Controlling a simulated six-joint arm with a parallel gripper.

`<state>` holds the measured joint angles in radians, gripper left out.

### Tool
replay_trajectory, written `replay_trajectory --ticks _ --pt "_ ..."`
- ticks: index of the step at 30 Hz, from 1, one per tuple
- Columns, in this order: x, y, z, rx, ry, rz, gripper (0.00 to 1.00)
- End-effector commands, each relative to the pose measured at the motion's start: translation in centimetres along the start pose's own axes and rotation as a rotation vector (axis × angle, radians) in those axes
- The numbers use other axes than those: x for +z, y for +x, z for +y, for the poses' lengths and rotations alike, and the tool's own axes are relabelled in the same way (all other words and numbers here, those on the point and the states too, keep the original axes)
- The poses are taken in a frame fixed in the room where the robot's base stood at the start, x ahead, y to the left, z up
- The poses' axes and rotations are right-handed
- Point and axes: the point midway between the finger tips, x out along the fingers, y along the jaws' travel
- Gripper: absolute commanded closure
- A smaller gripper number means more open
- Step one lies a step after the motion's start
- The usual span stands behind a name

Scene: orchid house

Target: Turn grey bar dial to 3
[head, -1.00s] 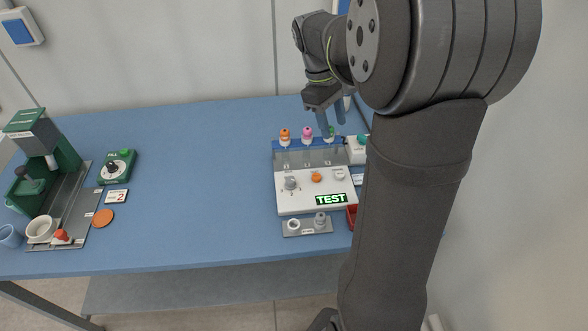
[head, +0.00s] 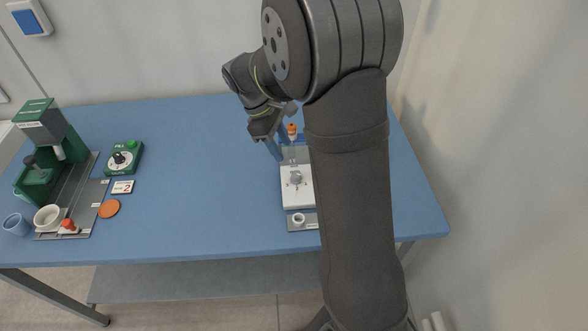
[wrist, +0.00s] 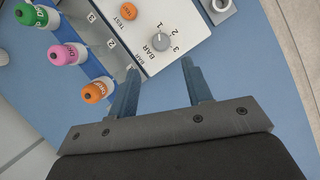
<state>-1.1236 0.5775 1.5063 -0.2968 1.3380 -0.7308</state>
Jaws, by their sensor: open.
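The grey bar dial (head: 296,178) sits on the white panel (head: 297,200) in the head view. In the wrist view, the dial (wrist: 160,42) is a round grey knob marked BAR, with 1, 2 and 3 printed beside it. I cannot tell which number it points to. My gripper (head: 279,152) is open and empty near the panel's back left edge in the head view. In the wrist view, the gripper's two fingers (wrist: 159,68) point toward the dial, which lies just beyond their tips. They do not seem to touch it.
Green (wrist: 30,14), pink (wrist: 62,54) and orange (wrist: 95,92) capped bottles stand along the panel's back, close to my fingers. An orange TEST button (wrist: 128,12) is beside the dial. My arm hides the panel's right part. A green machine (head: 43,125) stands far left; the table's middle is clear.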

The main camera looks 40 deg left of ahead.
Motion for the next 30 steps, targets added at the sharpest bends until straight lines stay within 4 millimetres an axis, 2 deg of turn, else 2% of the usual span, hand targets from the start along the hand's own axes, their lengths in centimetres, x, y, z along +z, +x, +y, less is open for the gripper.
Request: replay_trajectory --ticks 6,13,18,26,27,30 --pt "0.1 4.9 0.0 -0.003 0.001 -0.003 0.54" --pt "0.0 8.4 -0.1 -0.002 0.000 -0.002 0.54" --pt "0.1 9.5 0.0 0.000 0.001 0.000 0.54" --pt "0.0 9.7 0.0 0.000 0.001 0.000 0.54" --pt "0.0 9.7 0.0 0.000 0.001 0.000 0.56" --pt "0.0 9.6 0.0 0.000 0.001 0.000 0.76"
